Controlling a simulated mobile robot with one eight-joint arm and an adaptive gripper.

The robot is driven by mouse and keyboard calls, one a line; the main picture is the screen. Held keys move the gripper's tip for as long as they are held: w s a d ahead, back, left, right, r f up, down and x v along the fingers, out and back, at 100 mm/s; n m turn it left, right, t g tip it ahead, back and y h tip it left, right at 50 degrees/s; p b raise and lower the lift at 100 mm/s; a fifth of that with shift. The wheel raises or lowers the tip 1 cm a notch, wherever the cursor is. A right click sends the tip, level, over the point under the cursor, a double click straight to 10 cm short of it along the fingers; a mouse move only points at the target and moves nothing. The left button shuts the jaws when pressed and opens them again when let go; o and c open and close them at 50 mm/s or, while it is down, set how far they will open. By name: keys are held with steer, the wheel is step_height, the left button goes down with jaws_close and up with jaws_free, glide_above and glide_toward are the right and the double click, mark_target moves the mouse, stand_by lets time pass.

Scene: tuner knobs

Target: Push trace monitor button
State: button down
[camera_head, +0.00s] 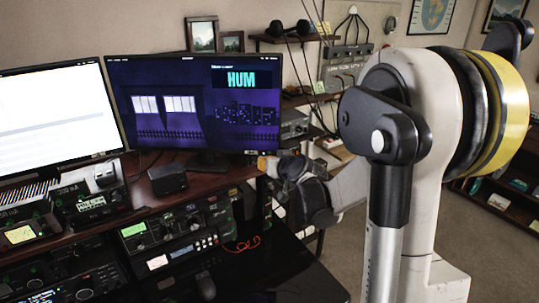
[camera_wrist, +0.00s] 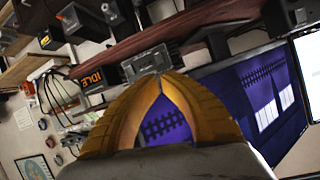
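My gripper (camera_wrist: 159,80) shows in the wrist view as two yellow fingers that curve together and meet at their tips, with a gap behind the tips and nothing held. In the head view my gripper (camera_head: 265,165) is small and partly hidden by my wrist, near the lower right corner of the purple monitor (camera_head: 195,105), which reads HUM. The purple screen also shows in the wrist view (camera_wrist: 240,105), partly behind the fingers. I cannot pick out a trace monitor button in either view. A dark device with an amber IDLE display (camera_wrist: 92,80) lies beyond the fingertips.
A white-screen monitor (camera_head: 55,115) stands at the left. Several radio units, including one with a green display (camera_head: 145,235), crowd the desk below. A small black box (camera_head: 168,179) sits before the monitors. My arm fills the right; carpet (camera_head: 480,240) lies beyond.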

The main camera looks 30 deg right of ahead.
steer(key=s+a, duration=0.3)
steer(key=s, duration=0.2)
steer(key=shift+a, duration=0.2)
stand_by(0.4)
